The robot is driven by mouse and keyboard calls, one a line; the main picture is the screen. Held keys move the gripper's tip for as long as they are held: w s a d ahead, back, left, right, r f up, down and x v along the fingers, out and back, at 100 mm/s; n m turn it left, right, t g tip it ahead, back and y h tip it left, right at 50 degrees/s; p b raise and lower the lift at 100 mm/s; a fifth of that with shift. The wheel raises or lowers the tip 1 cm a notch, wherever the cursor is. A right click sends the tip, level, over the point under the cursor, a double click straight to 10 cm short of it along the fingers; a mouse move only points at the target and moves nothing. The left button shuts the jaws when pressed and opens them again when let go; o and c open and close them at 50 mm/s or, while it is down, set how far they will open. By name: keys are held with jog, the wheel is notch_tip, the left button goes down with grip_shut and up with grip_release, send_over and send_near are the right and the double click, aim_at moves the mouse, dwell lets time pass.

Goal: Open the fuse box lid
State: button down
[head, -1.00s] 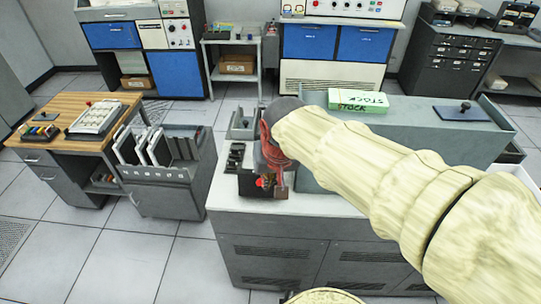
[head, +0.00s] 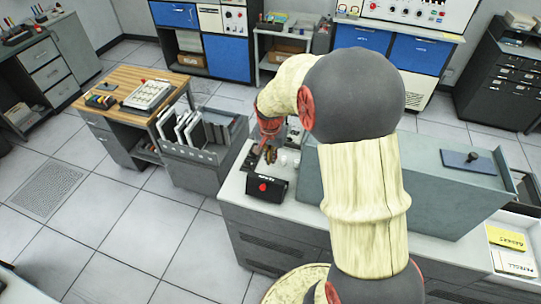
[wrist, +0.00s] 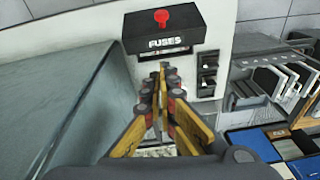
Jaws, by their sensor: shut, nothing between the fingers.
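The black fuse box (head: 265,191), with a red knob (head: 263,187) on it, sits near the front left corner of the white counter top. In the wrist view the fuse box (wrist: 163,28) is at the top centre, with FUSES in white letters. My gripper (head: 270,155) is low over the counter, just behind the box. In the wrist view my gripper (wrist: 162,68) has its fingertips together and empty, near the lettered edge. Contact cannot be told.
A long grey-green cabinet (head: 335,170) stands on the counter, close to the right of my gripper. Black switches (wrist: 208,75) lie on the other side. A card rack (head: 200,150) and wooden desk (head: 130,85) stand left. Floor (head: 120,235) at front left is clear.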

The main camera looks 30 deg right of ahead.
aim_at(268, 180)
jog(key=f, duration=0.2)
jog(key=a+f+p, duration=0.1)
jog(key=f, duration=0.2)
jog(key=s+a+f+p, duration=0.1)
jog(key=f, duration=0.1)
jog(key=shift+a+f, duration=0.1)
jog(key=shift+f, duration=0.1)
jog(key=shift+a+f, duration=0.15)
jog(key=shift+f, duration=0.15)
jog(key=shift+s+a, duration=0.1)
jog(key=s+a+b, duration=0.1)
jog(key=a+b, duration=0.1)
jog(key=s+a+f+b, duration=0.1)
jog(key=s+a+b, duration=0.1)
jog(key=shift+d+r, duration=0.15)
